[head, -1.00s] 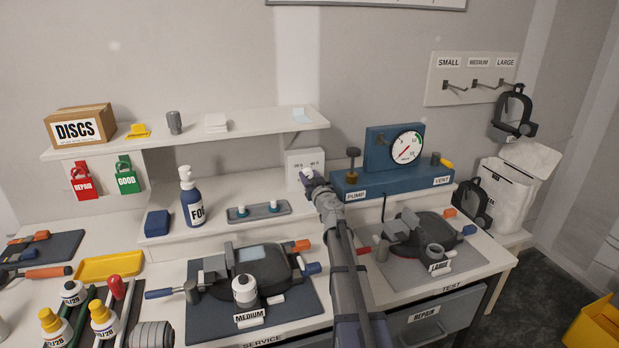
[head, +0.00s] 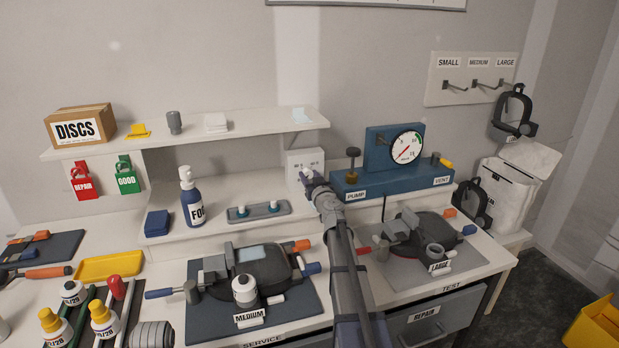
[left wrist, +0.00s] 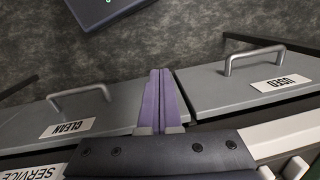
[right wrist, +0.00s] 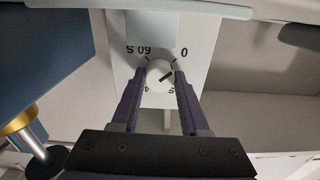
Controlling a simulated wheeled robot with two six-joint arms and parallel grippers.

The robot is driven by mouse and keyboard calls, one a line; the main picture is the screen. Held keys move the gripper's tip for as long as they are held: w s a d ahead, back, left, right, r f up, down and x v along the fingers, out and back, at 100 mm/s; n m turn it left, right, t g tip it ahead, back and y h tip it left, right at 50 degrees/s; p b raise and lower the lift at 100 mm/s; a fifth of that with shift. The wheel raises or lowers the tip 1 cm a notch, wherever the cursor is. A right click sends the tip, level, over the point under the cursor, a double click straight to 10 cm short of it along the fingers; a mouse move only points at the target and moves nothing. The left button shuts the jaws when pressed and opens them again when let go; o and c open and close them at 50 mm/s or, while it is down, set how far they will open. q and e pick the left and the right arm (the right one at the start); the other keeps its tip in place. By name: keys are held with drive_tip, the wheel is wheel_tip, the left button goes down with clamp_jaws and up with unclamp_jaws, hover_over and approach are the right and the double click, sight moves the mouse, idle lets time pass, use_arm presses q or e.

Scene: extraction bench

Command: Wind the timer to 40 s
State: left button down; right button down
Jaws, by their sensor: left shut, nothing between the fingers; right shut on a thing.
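The timer is a small white box (head: 301,158) standing at the back of the raised shelf, left of the blue pump unit. Its round white knob (right wrist: 158,76) shows in the right wrist view between my right fingers, with a dark pointer line. The dial face (right wrist: 180,40) has upside-down marks, including 0 and 60 S; lower marks are partly hidden by the fingers. My right gripper (head: 309,178) is shut on the knob, and its fingertips (right wrist: 159,77) lie on either side of it. My left gripper (left wrist: 160,75) is shut and empty, away from the timer, and out of the head view.
The blue pump unit (head: 350,184) with its gauge stands close to the right of the timer. A white shelf (head: 250,132) overhangs to the upper left. A FOG bottle (head: 193,207) stands left on the ledge. Grey drawers (left wrist: 245,83) with handles lie near my left gripper.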

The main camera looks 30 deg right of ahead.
drive_tip(key=shift+c, duration=2.1)
unclamp_jaws()
drive_tip(key=shift+s, duration=0.1)
drive_tip(key=v, duration=0.7)
drive_tip(key=shift+s, duration=0.35)
